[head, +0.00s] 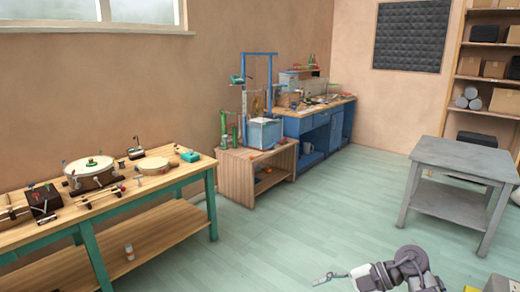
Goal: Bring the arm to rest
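My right arm (405,268) comes in at the bottom edge, right of the middle, over the pale green floor. It is bent, and its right gripper (328,278) points left. The gripper is small and seen from the side, so I cannot tell whether its fingers are apart. Nothing shows in it. It is well clear of the tables. My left arm and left gripper are not in view.
A wooden workbench (185,218) with green legs holds drums and small parts at left. A low wooden table (236,180) and a blue bench (315,122) stand behind. A grey table (465,155) and shelves (455,85) are at right. The middle floor (320,210) is clear.

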